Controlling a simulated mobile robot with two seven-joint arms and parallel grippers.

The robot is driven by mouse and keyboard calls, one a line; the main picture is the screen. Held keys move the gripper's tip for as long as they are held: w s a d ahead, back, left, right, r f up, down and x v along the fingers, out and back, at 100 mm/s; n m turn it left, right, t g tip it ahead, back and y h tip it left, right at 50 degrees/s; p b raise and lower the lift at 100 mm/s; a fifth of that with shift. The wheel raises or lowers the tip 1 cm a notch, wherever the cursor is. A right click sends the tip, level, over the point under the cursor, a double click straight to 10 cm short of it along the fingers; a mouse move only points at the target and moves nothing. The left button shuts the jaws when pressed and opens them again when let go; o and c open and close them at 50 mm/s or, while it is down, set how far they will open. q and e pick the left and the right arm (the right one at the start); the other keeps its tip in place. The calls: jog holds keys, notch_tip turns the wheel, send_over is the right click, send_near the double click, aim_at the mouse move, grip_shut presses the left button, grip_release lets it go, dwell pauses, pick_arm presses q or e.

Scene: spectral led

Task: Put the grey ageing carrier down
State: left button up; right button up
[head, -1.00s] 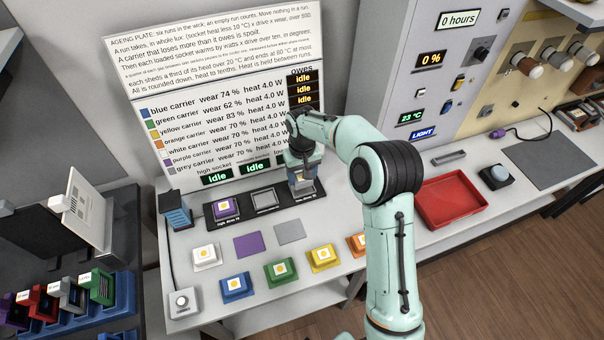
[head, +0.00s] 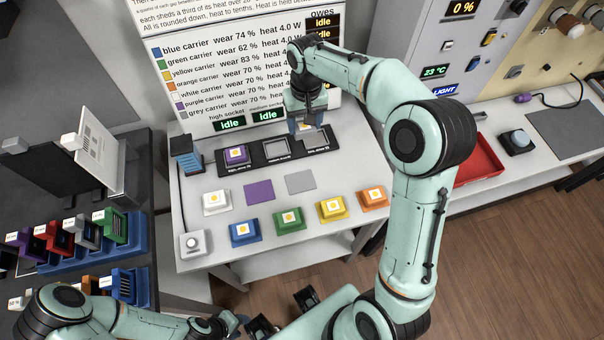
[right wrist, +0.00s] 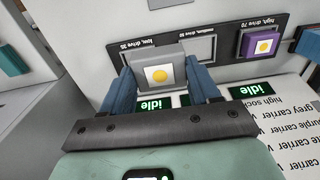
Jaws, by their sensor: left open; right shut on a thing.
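My right gripper (head: 306,128) points down over the right-hand "low" socket (head: 316,143) of the black socket strip. Its blue fingers are shut on the grey carrier (right wrist: 158,72), which has a white label with a yellow dot. In the right wrist view the carrier covers part of the low socket; I cannot tell whether it touches it. The middle socket (head: 277,149) is empty. The purple carrier (head: 236,155) sits in the left "high" socket. A bare grey square (head: 300,182) lies on the bench. My left gripper (head: 284,312) is open and empty at the bottom.
Blue (head: 245,232), green (head: 289,220), yellow (head: 332,207), orange (head: 372,198) and white (head: 216,202) carriers stand along the bench front. A purple square (head: 258,191) lies bare. A red tray (head: 480,160) is right, partly behind my arm. The board (head: 240,75) stands behind.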

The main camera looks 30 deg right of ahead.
notch_tip(320, 180, up, 8)
jog(key=b, duration=0.2)
send_over(300, 181)
pick_arm(q)
notch_tip(300, 181, down, 6)
jog(key=s+b, duration=0.2)
jog(key=b, duration=0.1)
pick_arm(e)
notch_tip(300, 181, down, 20)
jog(key=shift+s+r, duration=0.1)
pick_arm(q)
jog(key=shift+s, duration=0.15)
pick_arm(e)
jog(key=o, duration=0.7)
jog(key=shift+f, duration=0.2)
jog(key=o, duration=0.5)
jog(key=shift+c, duration=0.2)
